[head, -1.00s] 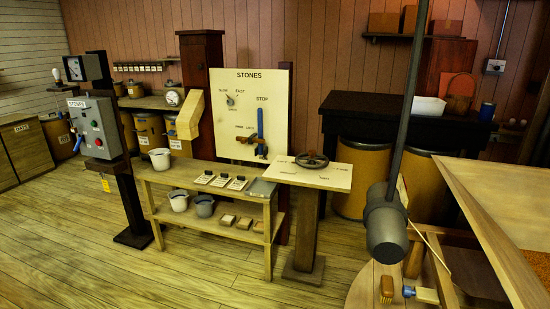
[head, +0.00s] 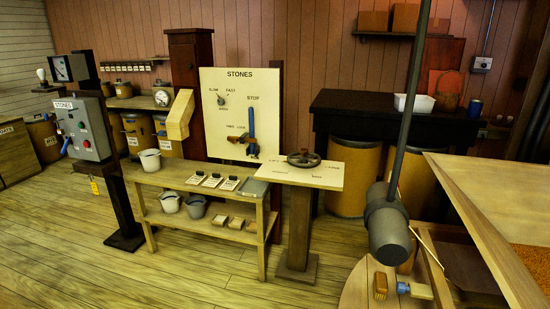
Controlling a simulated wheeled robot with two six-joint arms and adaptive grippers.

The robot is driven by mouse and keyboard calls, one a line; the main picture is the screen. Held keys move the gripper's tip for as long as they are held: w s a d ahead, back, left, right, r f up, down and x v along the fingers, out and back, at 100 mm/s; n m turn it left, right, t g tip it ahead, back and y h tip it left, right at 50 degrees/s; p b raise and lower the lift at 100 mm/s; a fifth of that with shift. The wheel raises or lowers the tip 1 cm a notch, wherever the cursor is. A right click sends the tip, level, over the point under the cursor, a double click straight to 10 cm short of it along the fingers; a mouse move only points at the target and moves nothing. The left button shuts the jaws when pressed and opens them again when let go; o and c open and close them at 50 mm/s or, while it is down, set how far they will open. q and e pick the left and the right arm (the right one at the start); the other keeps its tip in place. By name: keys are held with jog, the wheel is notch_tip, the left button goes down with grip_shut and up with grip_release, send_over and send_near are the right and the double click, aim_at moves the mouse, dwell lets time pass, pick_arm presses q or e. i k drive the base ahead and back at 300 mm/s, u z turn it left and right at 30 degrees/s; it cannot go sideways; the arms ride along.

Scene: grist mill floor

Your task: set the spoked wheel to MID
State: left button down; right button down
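The spoked wheel (head: 303,159) is dark and lies flat on a pale panel top (head: 322,178) carried by a dark wooden post. Small lettering is printed around the wheel on the panel, too small to read surely. I cannot tell which mark the wheel points to. Neither of my grippers shows in the head view.
A low bench (head: 212,183) with pots and tags stands left of the wheel. Behind it is the STONES board (head: 239,112) with a dial and blue-handled lever. A grey control box (head: 88,128) stands at left. A dark hanging shaft (head: 388,222) and wooden bin (head: 490,220) stand at right. Floor in front is clear.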

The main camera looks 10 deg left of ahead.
aim_at(304, 163)
jog(key=u, duration=1.15)
jog(key=i, duration=3.75)
jog(key=z, duration=3)
